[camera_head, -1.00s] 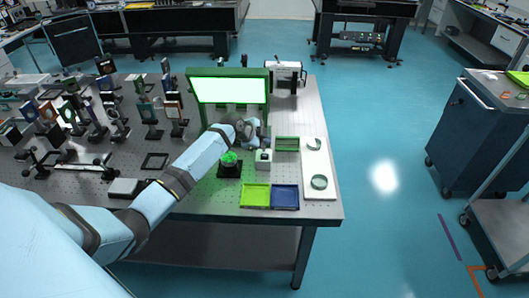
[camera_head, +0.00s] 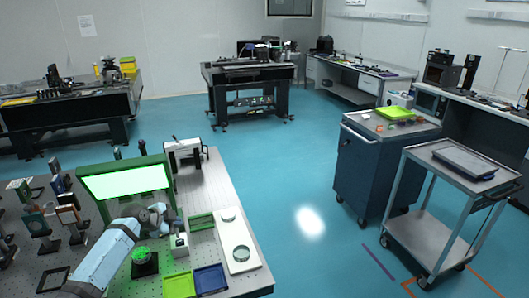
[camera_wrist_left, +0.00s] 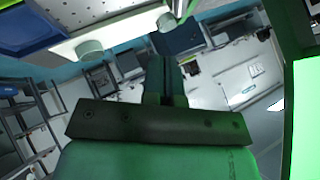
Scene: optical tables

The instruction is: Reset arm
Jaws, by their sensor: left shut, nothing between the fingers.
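My left arm reaches in from the lower left over the perforated optical table (camera_head: 215,183). Its gripper (camera_head: 176,222) is in front of the green-framed lit panel (camera_head: 125,183), close to a small white box with a dark top (camera_head: 180,246). In the left wrist view the gripper (camera_wrist_left: 166,85) shows dark fingers, shut and empty. The lit panel's edge also glows at the right of that view (camera_wrist_left: 306,120). My right gripper is not in view.
A yellow-green tray (camera_head: 178,286), a blue tray (camera_head: 210,279), a green rack (camera_head: 201,222) and a white board (camera_head: 238,243) lie near the table's right side. Optics crowd the left.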

